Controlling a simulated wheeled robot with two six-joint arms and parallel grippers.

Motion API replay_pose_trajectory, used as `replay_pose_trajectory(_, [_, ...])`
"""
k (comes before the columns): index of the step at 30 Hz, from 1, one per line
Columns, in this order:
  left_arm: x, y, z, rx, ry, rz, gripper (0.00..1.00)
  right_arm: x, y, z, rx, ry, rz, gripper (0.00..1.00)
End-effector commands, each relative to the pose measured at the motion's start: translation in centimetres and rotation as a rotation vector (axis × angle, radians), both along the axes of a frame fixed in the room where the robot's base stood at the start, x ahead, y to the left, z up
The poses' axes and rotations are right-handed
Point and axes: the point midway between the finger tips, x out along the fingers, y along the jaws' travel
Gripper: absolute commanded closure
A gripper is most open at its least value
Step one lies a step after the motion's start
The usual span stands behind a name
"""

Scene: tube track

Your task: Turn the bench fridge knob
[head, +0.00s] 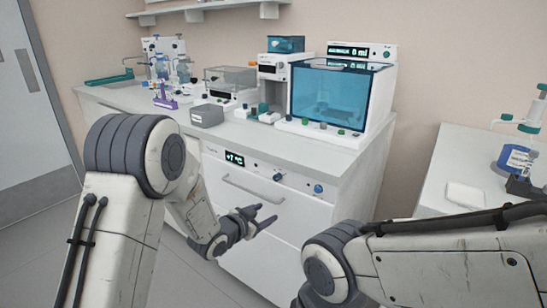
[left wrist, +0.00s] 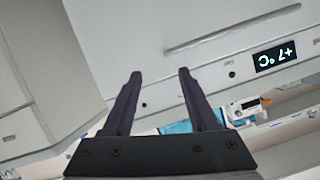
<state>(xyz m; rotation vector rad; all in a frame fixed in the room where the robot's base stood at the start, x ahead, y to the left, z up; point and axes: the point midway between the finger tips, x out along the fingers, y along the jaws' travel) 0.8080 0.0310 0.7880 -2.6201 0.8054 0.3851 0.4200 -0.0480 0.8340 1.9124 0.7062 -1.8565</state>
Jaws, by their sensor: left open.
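The bench fridge (head: 240,205) is the white front under the bench top, with a lit display (head: 234,158) reading about +7 °C and a long bar handle. My right gripper is out of frame.
The bench top (head: 290,140) above holds a blue-windowed machine (head: 330,95), a grey box (head: 207,115), a purple rack (head: 165,101) and glassware. My right forearm crosses the lower right.

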Motion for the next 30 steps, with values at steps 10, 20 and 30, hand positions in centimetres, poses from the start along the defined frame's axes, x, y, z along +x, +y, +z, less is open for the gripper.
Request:
replay_pose_trajectory(10, [1.9,3.3,4.5,-0.213,-0.274,-0.077,0.41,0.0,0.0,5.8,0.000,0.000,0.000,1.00])
replay_pose_trajectory(20, [5.1,1.0,4.6,-0.228,-0.295,-0.085,0.41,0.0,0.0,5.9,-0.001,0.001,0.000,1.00])
replay_pose_trajectory(30, [9.5,-2.2,4.6,-0.228,-0.293,-0.083,0.41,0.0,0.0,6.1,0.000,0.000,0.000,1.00])
